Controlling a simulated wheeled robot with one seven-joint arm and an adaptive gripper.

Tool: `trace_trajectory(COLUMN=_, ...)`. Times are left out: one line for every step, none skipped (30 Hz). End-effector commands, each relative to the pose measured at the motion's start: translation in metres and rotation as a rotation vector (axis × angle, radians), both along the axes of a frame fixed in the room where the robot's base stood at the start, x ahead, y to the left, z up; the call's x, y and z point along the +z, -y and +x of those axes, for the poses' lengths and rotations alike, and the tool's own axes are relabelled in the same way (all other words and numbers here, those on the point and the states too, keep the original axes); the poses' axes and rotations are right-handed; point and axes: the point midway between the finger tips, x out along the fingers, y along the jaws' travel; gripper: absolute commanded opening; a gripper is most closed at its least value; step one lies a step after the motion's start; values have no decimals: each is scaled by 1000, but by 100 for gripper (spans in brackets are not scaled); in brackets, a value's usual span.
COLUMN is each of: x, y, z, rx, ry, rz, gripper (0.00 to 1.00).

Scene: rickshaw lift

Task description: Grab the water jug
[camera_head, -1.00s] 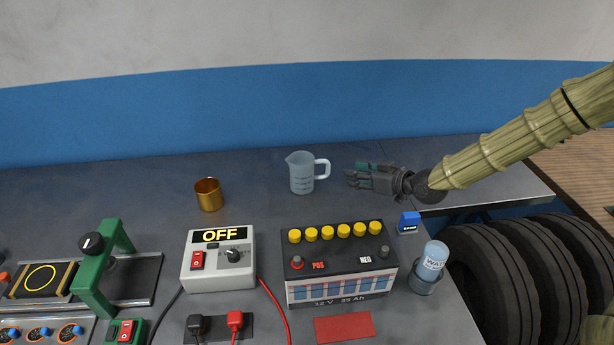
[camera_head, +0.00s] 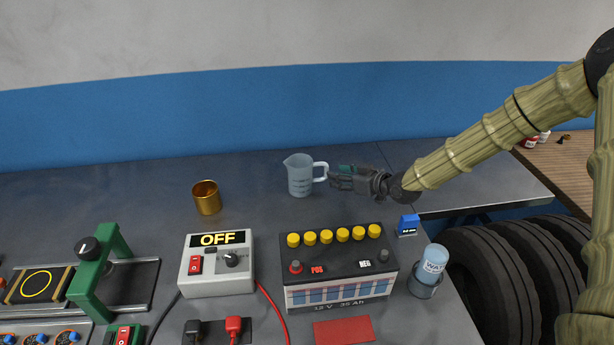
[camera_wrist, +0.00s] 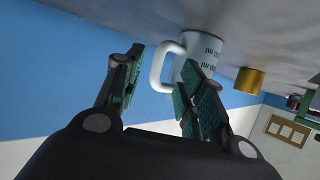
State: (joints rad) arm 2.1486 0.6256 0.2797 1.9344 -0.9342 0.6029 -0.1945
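The water jug (camera_head: 300,177) is a clear measuring jug with a pale handle (camera_head: 321,171) on its right side. It stands upright on the grey bench top. My gripper (camera_head: 334,177) is at the right of the jug, at its handle. In the wrist view, my gripper (camera_wrist: 155,88) has its two green-padded fingers spread apart. The jug (camera_wrist: 205,48) shows beyond the fingers, and its handle (camera_wrist: 160,70) lies in the gap between the fingertips. I cannot tell whether a finger touches the handle. The right finger hides part of the jug.
A brass cup (camera_head: 207,198) stands left of the jug. A battery (camera_head: 340,268) with yellow caps, a grey charger box (camera_head: 217,264) and a water bottle (camera_head: 432,263) stand nearer the front. A small blue box (camera_head: 408,224) is by the battery. The bench behind the jug is clear.

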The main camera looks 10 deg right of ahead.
Motion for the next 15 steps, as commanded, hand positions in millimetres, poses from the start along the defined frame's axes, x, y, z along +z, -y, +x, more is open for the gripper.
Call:
trace_trajectory(x=0, y=-2, z=3, rx=0, ry=0, rz=-1, gripper=39)
trace_trajectory(x=-1, y=-3, z=5, rx=0, ry=0, rz=-1, gripper=39)
trace_trajectory(x=-3, y=-4, z=7, rx=0, ry=-2, rz=-1, gripper=39)
trace_trajectory(x=-5, y=-6, z=9, rx=0, ry=-2, rz=-1, gripper=39)
trace_trajectory(x=-6, y=-7, z=11, rx=0, ry=-1, rz=-2, gripper=39)
trace_trajectory(x=-7, y=-9, z=14, rx=0, ry=0, rz=-1, gripper=39)
trace_trajectory(x=-9, y=-10, z=16, rx=0, ry=-1, rz=-1, gripper=39)
trace_trajectory(x=-10, y=-11, z=18, rx=0, ry=-1, rz=-1, gripper=39)
trace_trajectory(x=-12, y=-13, z=21, rx=0, ry=-1, rz=-1, gripper=39)
trace_trajectory(x=-14, y=-14, z=24, rx=0, ry=-2, rz=-1, gripper=39)
trace_trajectory(x=-15, y=-16, z=26, rx=0, ry=0, rz=-1, gripper=39)
trace_trajectory(x=-16, y=-19, z=29, rx=0, ry=0, rz=-1, gripper=39)
trace_trajectory(x=-17, y=-20, z=30, rx=1, ry=0, rz=-1, gripper=39)
trace_trajectory(x=-18, y=-21, z=32, rx=1, ry=0, rz=-1, gripper=39)
trace_trajectory(x=-19, y=-22, z=34, rx=0, ry=0, rz=-1, gripper=39)
